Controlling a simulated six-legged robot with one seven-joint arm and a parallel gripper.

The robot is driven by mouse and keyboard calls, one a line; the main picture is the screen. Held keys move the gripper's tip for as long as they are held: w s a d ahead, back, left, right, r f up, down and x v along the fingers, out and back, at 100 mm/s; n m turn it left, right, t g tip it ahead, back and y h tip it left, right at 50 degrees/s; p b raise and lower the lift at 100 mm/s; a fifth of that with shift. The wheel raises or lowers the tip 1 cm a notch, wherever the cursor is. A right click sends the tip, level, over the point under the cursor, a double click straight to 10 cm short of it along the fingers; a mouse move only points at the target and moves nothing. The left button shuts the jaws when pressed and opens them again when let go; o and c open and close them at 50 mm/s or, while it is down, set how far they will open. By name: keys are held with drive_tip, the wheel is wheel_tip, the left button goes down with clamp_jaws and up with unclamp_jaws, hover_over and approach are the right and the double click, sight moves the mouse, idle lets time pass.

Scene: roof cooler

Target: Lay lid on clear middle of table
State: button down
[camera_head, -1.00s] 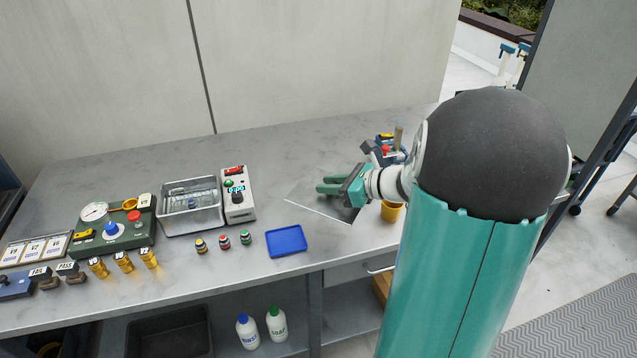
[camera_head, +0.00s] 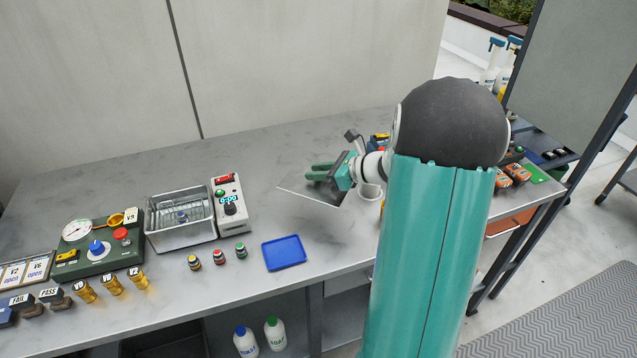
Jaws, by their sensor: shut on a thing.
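A thin flat grey metal lid (camera_head: 300,189) is in my gripper (camera_head: 318,172) over the right part of the grey table (camera_head: 230,270). The green fingers are shut on the lid and partly cover it. Its right side is hidden behind my gripper and arm. The lid looks slightly tilted and a little above the tabletop, but the height is hard to tell. An open metal bath (camera_head: 172,237) stands to its left, beside a white control box (camera_head: 232,206).
A blue tray (camera_head: 284,252) lies in front of the lid. Several small bottles (camera_head: 219,257) stand left of the tray. My arm hides part of the table's right end.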

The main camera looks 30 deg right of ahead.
drive_tip(key=w+d+f, duration=0.1)
drive_tip(key=w+f, duration=0.1)
drive_tip(key=w+d+f, duration=0.1)
drive_tip(key=w+f, duration=0.1)
drive_tip(key=w+d+f, duration=0.1)
drive_tip(key=d+f, duration=0.1)
drive_tip(key=shift+w+d+f, duration=0.1)
drive_tip(key=shift+w+f, duration=0.3)
drive_tip(key=shift+w+d+f, duration=0.1)
drive_tip(key=shift+f, duration=1.55)
drive_tip(key=shift+f, duration=0.1)
drive_tip(key=c, duration=1.2)
unclamp_jaws()
